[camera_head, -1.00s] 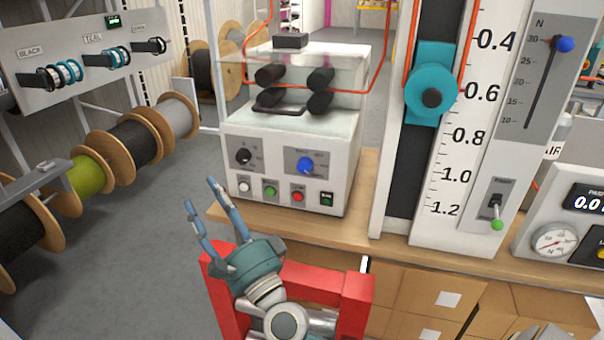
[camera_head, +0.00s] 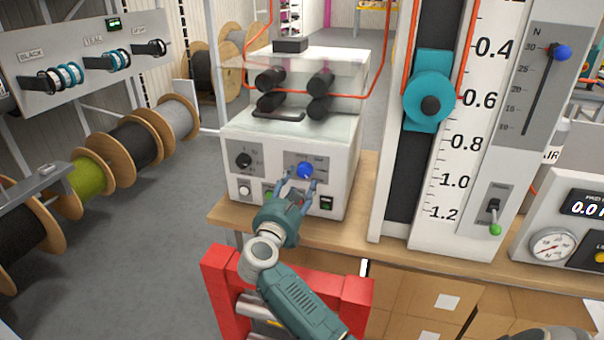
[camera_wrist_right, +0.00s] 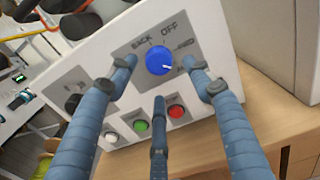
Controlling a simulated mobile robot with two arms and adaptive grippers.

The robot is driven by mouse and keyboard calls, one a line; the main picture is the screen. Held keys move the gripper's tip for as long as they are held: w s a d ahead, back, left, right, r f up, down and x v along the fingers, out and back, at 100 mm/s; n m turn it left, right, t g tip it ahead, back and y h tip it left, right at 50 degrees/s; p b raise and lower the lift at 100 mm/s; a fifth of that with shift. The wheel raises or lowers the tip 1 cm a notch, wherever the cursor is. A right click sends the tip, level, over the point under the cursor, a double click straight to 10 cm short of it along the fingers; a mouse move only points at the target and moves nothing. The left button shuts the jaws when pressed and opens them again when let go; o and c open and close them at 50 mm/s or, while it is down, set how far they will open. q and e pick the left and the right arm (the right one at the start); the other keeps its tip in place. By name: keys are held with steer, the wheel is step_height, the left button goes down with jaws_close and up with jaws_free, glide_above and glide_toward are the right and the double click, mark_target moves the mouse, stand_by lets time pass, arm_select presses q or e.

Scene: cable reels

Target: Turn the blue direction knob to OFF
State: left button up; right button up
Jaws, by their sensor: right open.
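The blue direction knob (camera_head: 304,170) is on the front panel of the white machine (camera_head: 340,172). The right wrist view also shows the knob (camera_wrist_right: 158,60), with a short white mark pointing to the lower right, away from the OFF label (camera_wrist_right: 174,30). A BACK label (camera_wrist_right: 142,37) is at its upper left; the lettering on its right is hard to read. My right gripper (camera_head: 297,184) is open in front of the panel. Its fingertips are spread either side of the knob, with a third finger below. Contact with the knob cannot be told.
A black knob (camera_head: 243,160) sits left of the blue one. Below are a white button (camera_wrist_right: 111,136), a green button (camera_wrist_right: 142,126) and a red button (camera_wrist_right: 176,112). A tall scale column (camera_head: 455,200) stands to the right. A red frame (camera_head: 357,291) is below.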

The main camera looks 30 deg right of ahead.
mark_target(303, 174)
steer(key=shift+p+x, duration=0.35)
steer(key=shift+x, duration=1.95)
steer(key=shift+c, duration=0.2)
steer(key=c, duration=1.1)
